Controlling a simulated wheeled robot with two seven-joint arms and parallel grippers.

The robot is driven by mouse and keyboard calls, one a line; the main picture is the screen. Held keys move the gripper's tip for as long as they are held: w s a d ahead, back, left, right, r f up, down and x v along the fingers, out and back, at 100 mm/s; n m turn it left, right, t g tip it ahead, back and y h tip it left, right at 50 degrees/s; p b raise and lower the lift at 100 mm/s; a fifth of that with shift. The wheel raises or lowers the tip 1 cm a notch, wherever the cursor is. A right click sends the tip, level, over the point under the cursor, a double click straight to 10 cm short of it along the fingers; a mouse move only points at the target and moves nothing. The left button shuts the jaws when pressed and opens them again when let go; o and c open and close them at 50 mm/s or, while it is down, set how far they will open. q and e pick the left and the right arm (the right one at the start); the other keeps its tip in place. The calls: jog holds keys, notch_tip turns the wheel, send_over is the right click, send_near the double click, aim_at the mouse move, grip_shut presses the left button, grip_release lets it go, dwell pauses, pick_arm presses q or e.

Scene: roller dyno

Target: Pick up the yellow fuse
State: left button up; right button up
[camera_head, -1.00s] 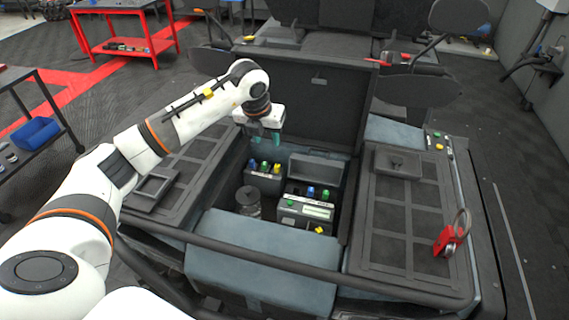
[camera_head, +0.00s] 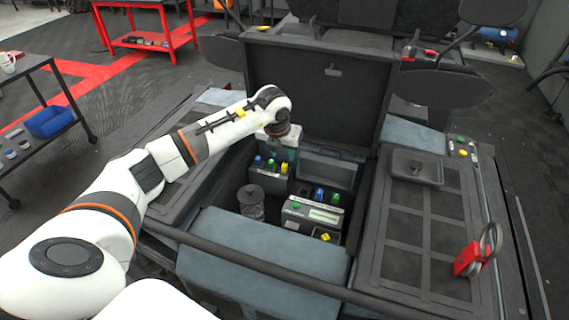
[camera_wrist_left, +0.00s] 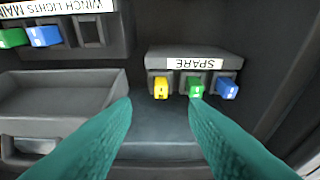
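The yellow fuse (camera_wrist_left: 160,88) sits upright in the SPARE holder (camera_wrist_left: 195,65), beside a green fuse (camera_wrist_left: 195,84) and a blue fuse (camera_wrist_left: 228,88). In the head view the yellow fuse (camera_head: 285,168) is at the right end of that row. My left gripper (camera_wrist_left: 160,104) is open, its teal fingers apart and empty. In the wrist view the yellow fuse appears between and beyond the fingertips, with the right fingertip near the green fuse. In the head view my left wrist is over the back of the bay and the fingers are hard to make out. My right gripper is not in view.
The raised lid (camera_head: 318,90) stands behind the bay. An empty grey tray (camera_wrist_left: 60,98) is beside the SPARE holder. A fuse box (camera_head: 312,214) with blue and green fuses and a dark canister (camera_head: 251,203) are also inside. Another yellow piece (camera_head: 325,237) is at the front.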

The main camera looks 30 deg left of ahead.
aim_at(284, 165)
pick_arm(q)
jog(key=shift+w+f, duration=0.3)
jog(key=shift+f, duration=0.35)
jog(key=p+x, duration=0.2)
jog(key=x, duration=0.2)
jog(key=shift+a+f, duration=0.1)
jog(key=shift+f, duration=0.35)
grip_shut()
